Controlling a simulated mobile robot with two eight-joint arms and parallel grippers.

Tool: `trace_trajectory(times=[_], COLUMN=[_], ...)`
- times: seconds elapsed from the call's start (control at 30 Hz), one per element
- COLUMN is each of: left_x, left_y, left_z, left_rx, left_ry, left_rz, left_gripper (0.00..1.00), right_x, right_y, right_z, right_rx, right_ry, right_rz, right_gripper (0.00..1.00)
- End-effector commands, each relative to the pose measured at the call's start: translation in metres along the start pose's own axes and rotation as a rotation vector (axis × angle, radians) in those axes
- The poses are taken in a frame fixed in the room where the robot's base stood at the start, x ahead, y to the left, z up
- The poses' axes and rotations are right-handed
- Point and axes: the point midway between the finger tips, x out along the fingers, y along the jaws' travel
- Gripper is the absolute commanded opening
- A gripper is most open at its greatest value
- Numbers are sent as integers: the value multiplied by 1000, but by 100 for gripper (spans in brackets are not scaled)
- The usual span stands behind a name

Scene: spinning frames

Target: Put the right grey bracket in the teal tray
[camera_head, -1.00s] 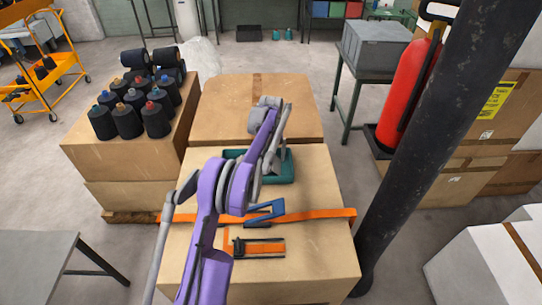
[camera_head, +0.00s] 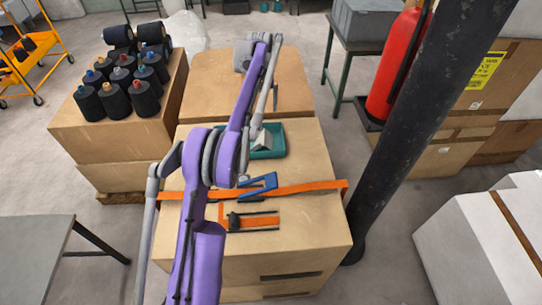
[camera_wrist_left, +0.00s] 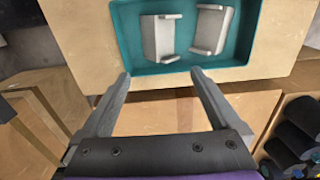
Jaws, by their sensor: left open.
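The teal tray (camera_head: 270,153) sits on the near cardboard box, partly hidden by my left arm. It also shows at the top of the left wrist view (camera_wrist_left: 125,35). Two light grey brackets lie apart inside it: one at left in that view (camera_wrist_left: 158,38), the other at right (camera_wrist_left: 212,30). In the head view one grey bracket (camera_head: 263,141) is seen in the tray beside my arm. My left gripper (camera_wrist_left: 160,74) is open and empty, its fingertips just short of the tray's edge in the wrist view. My right gripper is not seen.
An orange strap (camera_head: 310,188) crosses the near box, with a blue-handled piece (camera_head: 260,187) beside it. Black cones (camera_head: 115,98) stand on a box at left. A dark pillar (camera_head: 405,135) rises at right. The far box top (camera_head: 290,92) is mostly clear.

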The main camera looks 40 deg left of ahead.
Motion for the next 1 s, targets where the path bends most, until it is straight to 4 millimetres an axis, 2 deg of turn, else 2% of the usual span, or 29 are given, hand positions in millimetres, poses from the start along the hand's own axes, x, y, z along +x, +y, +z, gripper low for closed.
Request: trace_trajectory(times=[0.17, 0.27, 0.47, 0.67, 0.83, 1.0], left_x=[-12, -28, -54, -56, -37, -2], left_y=[13, 30, 62, 72, 65, 48], left_z=[16, 42, 124, 219, 302, 374], left_rx=[32, 85, 221, 357, 472, 576], left_ry=[19, 52, 143, 236, 314, 388], left_rz=[4, 12, 36, 65, 96, 127], left_gripper=[97, 97, 97, 97, 97, 97], right_x=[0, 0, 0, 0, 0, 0], right_y=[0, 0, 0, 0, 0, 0], right_z=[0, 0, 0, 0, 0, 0], right_rx=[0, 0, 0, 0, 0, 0], right_ry=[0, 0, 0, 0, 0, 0], right_rz=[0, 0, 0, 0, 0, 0], right_gripper=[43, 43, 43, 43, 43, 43])
